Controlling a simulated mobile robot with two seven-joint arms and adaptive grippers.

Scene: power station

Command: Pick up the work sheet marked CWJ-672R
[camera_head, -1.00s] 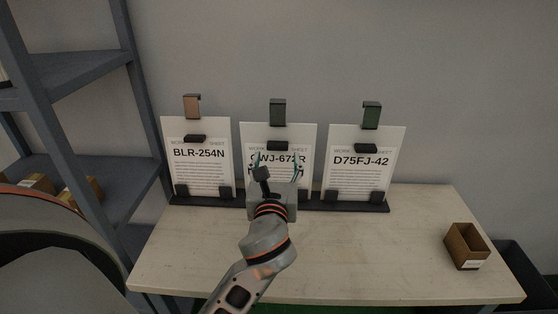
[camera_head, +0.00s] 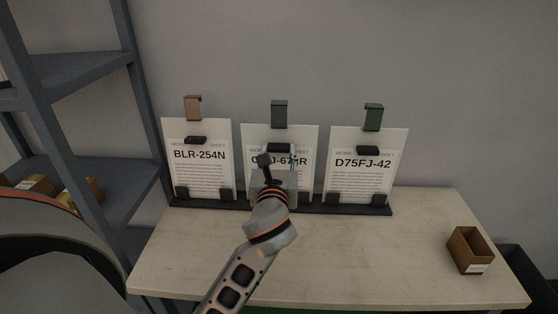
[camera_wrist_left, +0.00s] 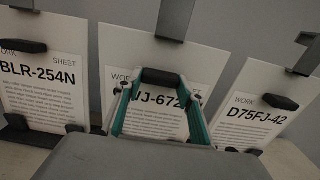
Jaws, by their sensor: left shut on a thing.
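The work sheet marked CWJ-672R (camera_head: 308,138) stands upright in the middle of a row of three on a dark rack; its board also shows in the left wrist view (camera_wrist_left: 120,50). My left gripper (camera_head: 281,150) is in front of it, hiding its lower part and some of its mark. In the left wrist view my teal fingers (camera_wrist_left: 162,78) are shut on the black block (camera_wrist_left: 160,77) at the top of the sheet, one on each side. The board still appears upright in its place. My right gripper is not in view.
Sheet BLR-254N (camera_head: 198,170) stands to the left and sheet D75FJ-42 (camera_head: 362,178) to the right, both close by. The dark rack (camera_head: 350,208) sits at the table's back. A brown box (camera_head: 469,250) stands at the right. A blue-grey shelf (camera_head: 85,70) is at the left.

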